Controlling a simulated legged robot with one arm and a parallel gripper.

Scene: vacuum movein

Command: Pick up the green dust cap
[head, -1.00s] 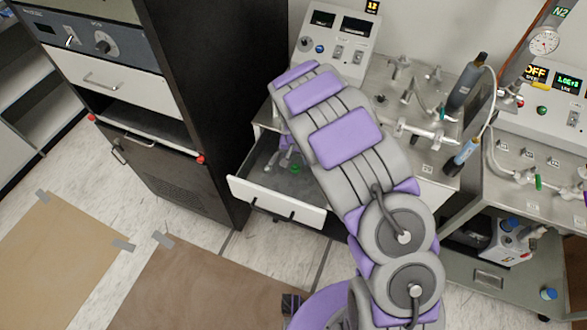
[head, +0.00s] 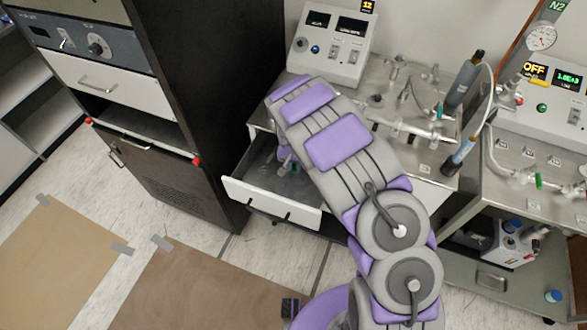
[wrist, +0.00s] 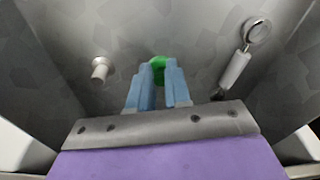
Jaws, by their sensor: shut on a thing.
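The green dust cap (wrist: 159,62) is between the blue fingertips of my gripper (wrist: 158,75) in the wrist view. The fingers are closed on its sides and hide part of it. In the head view, my gripper (head: 286,163) reaches down into the open drawer (head: 268,203), with my arm covering much of it. I cannot tell whether the cap still touches the drawer floor.
Inside the drawer, a small pale fitting (wrist: 100,69) lies left of the fingers and a clamp-like part with a ring (wrist: 235,68) lies right. Drawer walls are close around. A dark cabinet (head: 205,100) stands left; a steel bench with valves (head: 405,125) is above.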

